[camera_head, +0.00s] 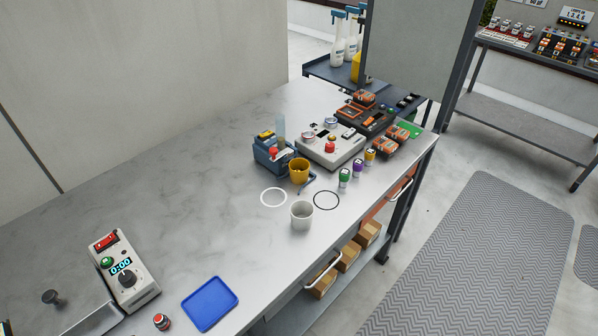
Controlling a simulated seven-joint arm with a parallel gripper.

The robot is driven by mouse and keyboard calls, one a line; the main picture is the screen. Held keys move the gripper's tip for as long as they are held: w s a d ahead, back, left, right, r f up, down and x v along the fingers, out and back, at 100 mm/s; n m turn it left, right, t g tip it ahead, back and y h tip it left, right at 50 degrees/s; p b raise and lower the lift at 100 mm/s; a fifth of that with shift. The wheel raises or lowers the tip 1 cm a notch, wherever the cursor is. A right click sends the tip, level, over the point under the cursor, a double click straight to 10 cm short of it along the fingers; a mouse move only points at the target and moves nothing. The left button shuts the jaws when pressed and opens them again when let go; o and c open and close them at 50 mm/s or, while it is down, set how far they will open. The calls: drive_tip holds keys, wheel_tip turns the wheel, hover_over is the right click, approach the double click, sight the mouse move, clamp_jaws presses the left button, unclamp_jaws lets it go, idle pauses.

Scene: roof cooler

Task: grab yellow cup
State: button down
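The yellow cup (299,171) stands upright on the grey worktop, just right of a blue device and behind a white cup. I cannot see into it clearly. My gripper is not in view, and nothing in this view holds the yellow cup.
The blue device (268,155) is close on the left. Small capped bottles (345,177) are at right. A blue tray (209,303) lies in front.

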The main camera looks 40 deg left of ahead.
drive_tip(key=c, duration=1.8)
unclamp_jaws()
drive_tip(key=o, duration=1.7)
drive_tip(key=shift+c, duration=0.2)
